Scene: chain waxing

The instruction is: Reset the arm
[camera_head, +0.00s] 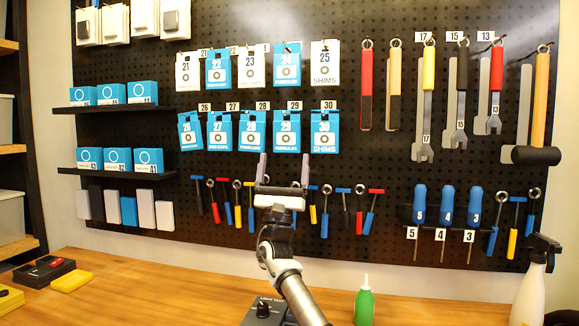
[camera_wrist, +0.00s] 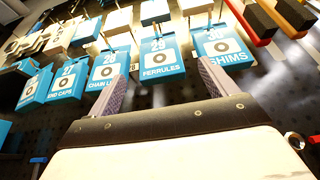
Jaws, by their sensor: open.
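My gripper (camera_head: 283,172) is open and empty, raised in front of the black pegboard. Its two fingers point up, below the hanging blue tags marked 28, 29 and 30. In the wrist view my gripper (camera_wrist: 158,85) shows its two fingers spread wide, with nothing between them. The blue tag 29 "FERRULES" (camera_wrist: 161,58) appears beyond the gap between the fingers. The blue tag 30 "SHIMS" (camera_wrist: 224,48) appears behind the right finger.
The pegboard (camera_head: 330,90) carries wrenches, hammers and screwdrivers. Blue boxes stand on shelves (camera_head: 115,108) at the left. A green bottle (camera_head: 364,302), a dark box (camera_head: 264,312) and a spray bottle (camera_head: 532,290) stand on the wooden bench (camera_head: 180,292). The bench's left middle is clear.

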